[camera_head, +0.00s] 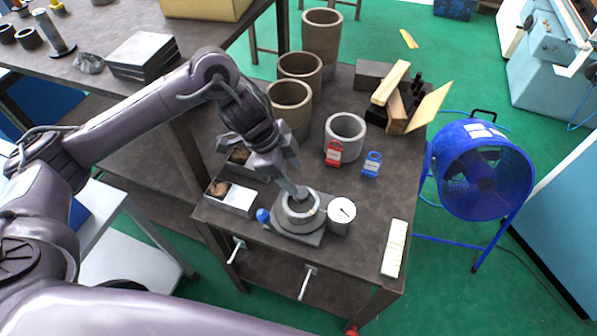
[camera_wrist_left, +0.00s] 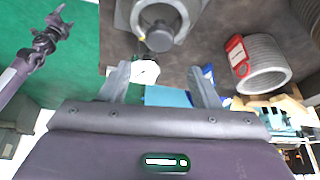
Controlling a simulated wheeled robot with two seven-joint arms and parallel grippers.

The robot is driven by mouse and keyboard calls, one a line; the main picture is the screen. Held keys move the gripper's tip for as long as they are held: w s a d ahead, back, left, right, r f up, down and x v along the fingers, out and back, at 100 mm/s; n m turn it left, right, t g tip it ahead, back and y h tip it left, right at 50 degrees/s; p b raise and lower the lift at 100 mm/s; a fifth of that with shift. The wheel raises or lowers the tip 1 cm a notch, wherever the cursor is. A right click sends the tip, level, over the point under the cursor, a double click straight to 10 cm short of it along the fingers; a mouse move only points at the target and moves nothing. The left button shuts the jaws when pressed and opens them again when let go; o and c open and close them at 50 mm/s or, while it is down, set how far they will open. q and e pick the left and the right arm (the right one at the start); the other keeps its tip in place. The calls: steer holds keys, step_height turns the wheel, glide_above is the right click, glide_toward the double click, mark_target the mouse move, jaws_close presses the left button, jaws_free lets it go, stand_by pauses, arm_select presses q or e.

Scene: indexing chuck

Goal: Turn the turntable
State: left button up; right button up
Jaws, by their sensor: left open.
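The turntable (camera_head: 297,232) is a grey round chuck with a ring on a flat base, near the front edge of the dark bench. My left gripper (camera_head: 296,186) is just above the ring in the head view, pointing down at it; whether it touches cannot be told. In the left wrist view the open fingers of my left gripper (camera_wrist_left: 162,82) have nothing between them. The ring (camera_wrist_left: 137,14) and a dark round knob (camera_wrist_left: 159,39) show beyond them. An arm's gripper, apparently my right one (camera_wrist_left: 58,22), is small at the upper left, its jaws unclear.
A white dial gauge (camera_head: 342,211) stands right beside the turntable. A blue knob (camera_head: 263,215) and an open box (camera_head: 238,202) are at its left. Red (camera_head: 334,153) and blue (camera_head: 372,164) tags, a grey ring (camera_head: 346,128) and brown cylinders (camera_head: 290,104) stand behind.

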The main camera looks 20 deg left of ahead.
mark_target(301, 192)
arm_select(q)
steer(key=shift+y, duration=0.3)
steer(key=x, duration=0.4)
steer(key=a+x, duration=0.1)
steer(key=x, duration=0.1)
steer(key=shift+s+d+f+b, duration=0.1)
steer(key=shift+d+f+b, duration=0.15)
steer(key=shift+f, duration=0.25)
steer(key=c, duration=1)
